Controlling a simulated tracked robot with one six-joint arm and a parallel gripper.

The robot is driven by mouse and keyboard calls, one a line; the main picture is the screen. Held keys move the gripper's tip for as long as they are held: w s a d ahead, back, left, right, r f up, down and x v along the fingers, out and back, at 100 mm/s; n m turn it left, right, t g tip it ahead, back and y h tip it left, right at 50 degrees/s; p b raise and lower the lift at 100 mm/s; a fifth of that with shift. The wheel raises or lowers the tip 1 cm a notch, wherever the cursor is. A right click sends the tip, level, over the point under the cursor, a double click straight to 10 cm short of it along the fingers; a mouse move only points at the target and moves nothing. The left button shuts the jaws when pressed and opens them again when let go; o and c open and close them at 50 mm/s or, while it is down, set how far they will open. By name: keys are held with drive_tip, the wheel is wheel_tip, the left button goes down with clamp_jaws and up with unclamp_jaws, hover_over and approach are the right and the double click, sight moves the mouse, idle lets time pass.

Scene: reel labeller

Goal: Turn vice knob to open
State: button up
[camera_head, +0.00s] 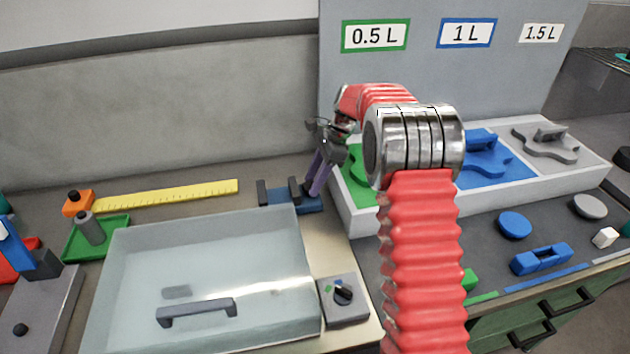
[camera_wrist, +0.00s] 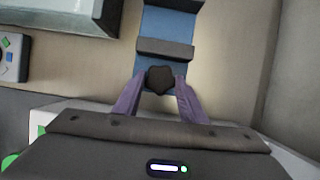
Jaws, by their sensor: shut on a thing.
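The small blue vice (camera_head: 296,201) with dark grey jaws sits on the bench behind the clear-lidded box. In the wrist view the vice's blue base (camera_wrist: 172,22) and a dark jaw bar (camera_wrist: 165,49) show at the top middle. The dark vice knob (camera_wrist: 160,79) is at the near end of the vice. My gripper (camera_head: 315,188) reaches down to the right end of the vice. In the wrist view its purple fingers (camera_wrist: 158,88) are shut on the knob, one on each side. In the head view the knob is hidden behind the fingers.
The clear-lidded box (camera_head: 210,250) with a grey handle stands in front. A dial box (camera_head: 343,299) is at its right corner. A white tray (camera_head: 361,222) with coloured shapes is close right of my gripper, before an upright grey panel (camera_head: 450,65). A yellow ruler (camera_head: 170,195) lies left.

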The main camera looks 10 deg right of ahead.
drive_tip(key=n, duration=0.1)
drive_tip(key=n+g, duration=0.1)
drive_tip(key=n, duration=0.2)
drive_tip(key=shift+w+n+g, duration=0.3)
drive_tip(key=n+g+h, duration=0.1)
drive_tip(key=n, duration=0.2)
drive_tip(key=shift+w+a, duration=0.1)
drive_tip(key=shift+a, duration=0.05)
drive_tip(key=shift+n, duration=0.4)
drive_tip(key=shift+a, duration=0.1)
drive_tip(key=shift+a+f+g, duration=0.15)
drive_tip(key=shift+f+g, duration=0.05)
drive_tip(key=shift+g, duration=0.1)
idle(0.4)
drive_tip(key=o, duration=0.8)
drive_tip(key=shift+s, duration=0.2)
drive_tip(key=shift+o, duration=1.3)
drive_tip(key=shift+r, duration=0.1)
drive_tip(key=shift+w, duration=0.15)
drive_tip(key=shift+d+r, duration=0.2)
drive_tip(key=shift+d, duration=0.05)
